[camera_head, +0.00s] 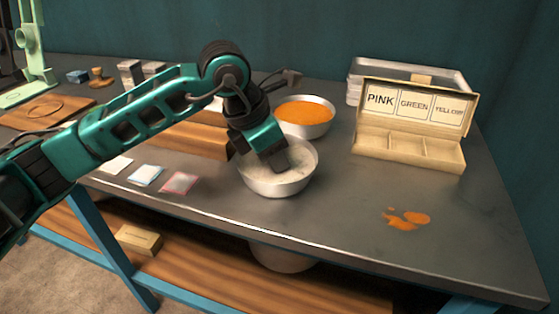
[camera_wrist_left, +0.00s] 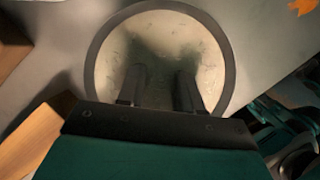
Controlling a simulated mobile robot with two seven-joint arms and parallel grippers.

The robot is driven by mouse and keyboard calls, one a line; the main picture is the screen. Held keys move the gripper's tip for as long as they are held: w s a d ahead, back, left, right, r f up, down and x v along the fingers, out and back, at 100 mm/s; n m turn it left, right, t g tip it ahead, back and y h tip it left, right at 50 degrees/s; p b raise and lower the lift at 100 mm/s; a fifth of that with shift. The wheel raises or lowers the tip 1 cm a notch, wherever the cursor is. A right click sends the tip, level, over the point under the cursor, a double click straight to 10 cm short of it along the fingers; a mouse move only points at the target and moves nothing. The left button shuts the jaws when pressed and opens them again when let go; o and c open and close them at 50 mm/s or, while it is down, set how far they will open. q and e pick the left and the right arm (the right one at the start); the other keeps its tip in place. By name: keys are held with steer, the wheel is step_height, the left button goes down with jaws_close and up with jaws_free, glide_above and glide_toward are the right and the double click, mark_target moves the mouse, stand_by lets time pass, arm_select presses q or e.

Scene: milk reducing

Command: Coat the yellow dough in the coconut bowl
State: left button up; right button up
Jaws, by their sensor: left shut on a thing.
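The coconut bowl (camera_head: 278,187) is a pale round bowl with white, flaky contents. It stands near the front edge of the table. My left gripper (camera_head: 280,165) points down into this bowl, with its fingertips low inside it. In the left wrist view the two dark fingers (camera_wrist_left: 160,85) lie over the bowl (camera_wrist_left: 215,35), a short gap between them. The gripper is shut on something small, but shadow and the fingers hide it. I cannot make out the yellow dough in either view. My right gripper is not in view.
A bowl of orange powder (camera_head: 303,113) stands just behind. A box labelled PINK, GREEN, YELLOW (camera_head: 410,145), its front compartments looking empty, stands to the right. Orange spills (camera_head: 406,219) lie on the table (camera_head: 340,215). Small white, blue and pink squares (camera_head: 146,176) lie left of the bowl.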

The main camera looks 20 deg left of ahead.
arm_select(q)
steer(key=shift+s+a, duration=0.15)
steer(key=shift+s, duration=0.1)
steer(key=shift+r, duration=0.2)
steer(key=shift+r+p, duration=2.25)
steer(key=shift+r, duration=1.35)
step_height(320, 180, up, 4)
steer(key=shift+p, duration=1.25)
